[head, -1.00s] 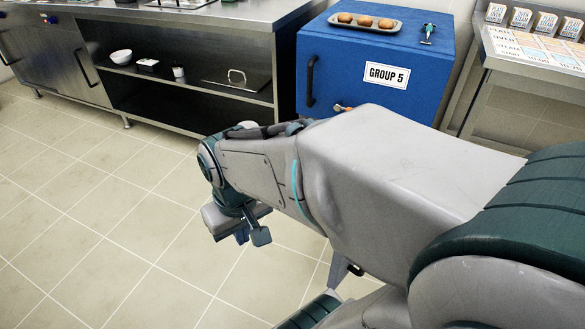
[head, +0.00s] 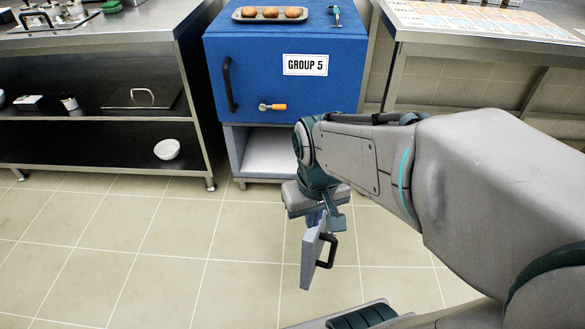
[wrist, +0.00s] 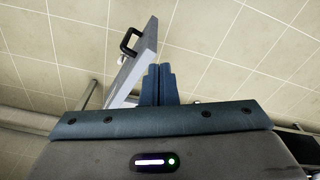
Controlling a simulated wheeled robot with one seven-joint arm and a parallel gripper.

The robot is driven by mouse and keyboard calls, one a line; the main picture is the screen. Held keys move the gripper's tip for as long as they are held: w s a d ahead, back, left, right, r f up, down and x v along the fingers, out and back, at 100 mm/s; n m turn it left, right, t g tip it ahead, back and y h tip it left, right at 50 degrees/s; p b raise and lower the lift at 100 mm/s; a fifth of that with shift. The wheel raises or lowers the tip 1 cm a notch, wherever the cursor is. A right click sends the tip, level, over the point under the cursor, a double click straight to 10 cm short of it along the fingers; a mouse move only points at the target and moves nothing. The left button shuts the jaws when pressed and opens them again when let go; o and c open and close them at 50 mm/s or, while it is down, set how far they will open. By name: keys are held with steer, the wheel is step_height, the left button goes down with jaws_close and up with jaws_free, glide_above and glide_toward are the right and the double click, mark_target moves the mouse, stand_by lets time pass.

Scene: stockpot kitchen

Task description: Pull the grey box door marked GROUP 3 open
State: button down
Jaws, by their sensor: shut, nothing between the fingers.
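The grey door (head: 310,256) stands swung out from the grey box (head: 240,158), seen nearly edge-on with its black handle (head: 329,250) on the right face. The box sits under the blue box, and its front left part is open and looks empty. My arm hides its right side and the hinge. No GROUP 3 label shows. My gripper (head: 326,221) is shut and empty, just above the door's top. In the wrist view, the fingers (wrist: 157,85) are right of the door (wrist: 135,62); I cannot tell whether they touch it.
The blue GROUP 5 box (head: 275,70) carries a tray of buns (head: 270,15); its own door is shut. A steel shelf unit (head: 95,120) with a white bowl (head: 167,149) is at left, a steel table (head: 480,22) at right. The tiled floor (head: 150,240) is clear.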

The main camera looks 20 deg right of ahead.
steer(key=w+a+f+n+g+h+b, duration=0.1)
steer(key=w+a+f+n, duration=0.1)
steer(key=w+f+n, duration=0.45)
steer(key=w+a+f+n+g+h, duration=0.1)
steer(key=w+a+f+n+g, duration=0.2)
steer(key=w+f, duration=0.65)
steer(key=s+d+f+t+b, duration=0.1)
steer(key=s+d+f+b, duration=0.3)
steer(key=f, duration=0.5)
steer(key=shift+d+n+b, duration=0.45)
steer(key=shift+d+b, duration=0.4)
steer(key=shift+b, duration=0.15)
